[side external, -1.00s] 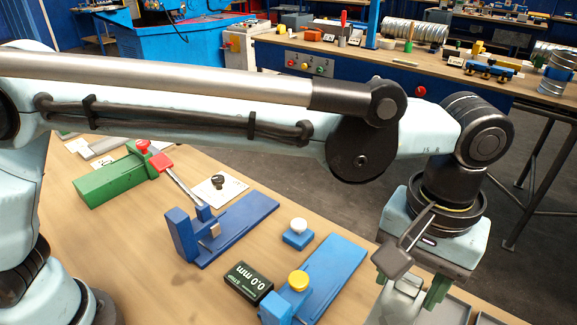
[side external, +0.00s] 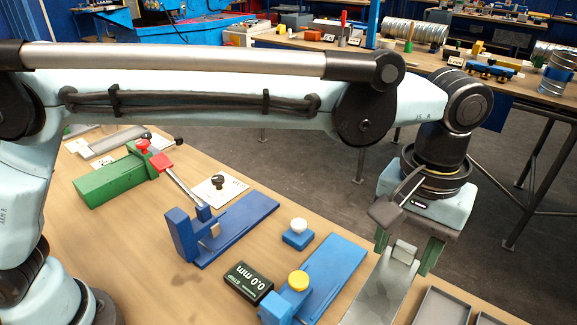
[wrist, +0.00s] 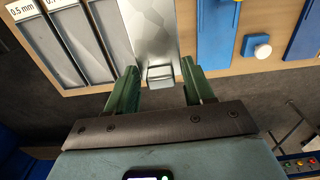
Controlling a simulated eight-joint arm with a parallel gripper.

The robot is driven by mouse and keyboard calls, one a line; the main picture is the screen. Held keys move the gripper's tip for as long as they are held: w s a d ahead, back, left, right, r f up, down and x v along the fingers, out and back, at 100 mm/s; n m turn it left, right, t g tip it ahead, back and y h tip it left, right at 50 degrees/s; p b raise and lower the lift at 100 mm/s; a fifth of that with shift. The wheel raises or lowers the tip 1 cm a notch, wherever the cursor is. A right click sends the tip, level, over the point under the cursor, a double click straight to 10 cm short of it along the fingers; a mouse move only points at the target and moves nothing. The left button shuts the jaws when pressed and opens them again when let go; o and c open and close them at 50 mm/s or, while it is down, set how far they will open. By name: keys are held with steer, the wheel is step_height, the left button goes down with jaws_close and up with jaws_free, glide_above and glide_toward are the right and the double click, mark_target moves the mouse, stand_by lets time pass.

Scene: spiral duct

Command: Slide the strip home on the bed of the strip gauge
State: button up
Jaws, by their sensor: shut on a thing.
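The strip (side external: 378,292) is a grey, mottled metal sheet with a raised tab at its end. In the wrist view the strip (wrist: 148,28) runs away from my gripper (wrist: 158,73). The strip gauge has a blue bed (side external: 335,268), a yellow knob (side external: 298,281) and a black display (side external: 248,281) reading 0.0 mm. The strip is to the right of the bed in the side view and apart from it in the wrist view. The strip's far end is out of frame.
Grey trays (side external: 441,308) lie right of the strip; the wrist view shows labelled slots (wrist: 72,40). A small blue block with a white button (side external: 298,232) stands behind the gauge. A blue fixture (side external: 235,228) and a green lever tool (side external: 118,181) stand farther left.

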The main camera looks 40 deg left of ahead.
glide_toward(334, 260)
steer(key=w, duration=0.5)
steer(key=shift+w+f, duration=0.25)
steer(key=shift+f, duration=1.25)
steer(key=shift+w+f, duration=0.2)
steer(key=shift+f, duration=1.3)
steer(key=shift+s+f, duration=0.15)
steer(key=shift+s, duration=2.4)
steer(key=shift+s+f, duration=0.1)
steer(key=shift+s, duration=0.2)
steer(key=o, duration=1.1)
steer(key=shift+o, duration=0.7)
steer(key=shift+o, duration=1.2)
